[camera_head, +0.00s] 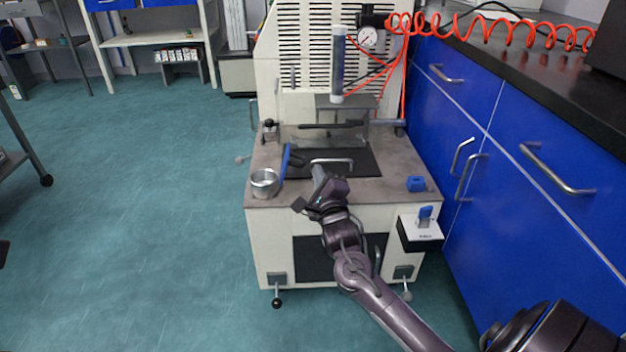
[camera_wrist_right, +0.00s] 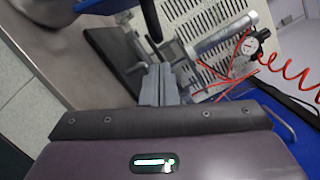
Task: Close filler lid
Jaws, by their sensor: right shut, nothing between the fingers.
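The rheometer (camera_head: 345,265) is a beige machine with a grey top. A black plate (camera_head: 365,163) lies on that top, with a silver bar handle (camera_head: 343,161) over it. I cannot tell for sure which part is the filler lid. My right gripper (camera_head: 318,172) is over the front of the top, just in front of the bar handle; I cannot tell whether they touch. Its fingers show in the right wrist view (camera_wrist_right: 160,86), shut together and empty. A clear upright cylinder (camera_head: 338,65) stands behind the plate and also shows in the right wrist view (camera_wrist_right: 218,42). My left gripper is not in view.
A metal cup (camera_head: 264,183) and a blue-handled tool (camera_head: 286,161) sit left of my gripper. A blue block (camera_head: 416,184) is at the right. Blue cabinets (camera_head: 540,200) border the right side. A pressure gauge (camera_head: 368,38) hangs at the back. Open floor lies left.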

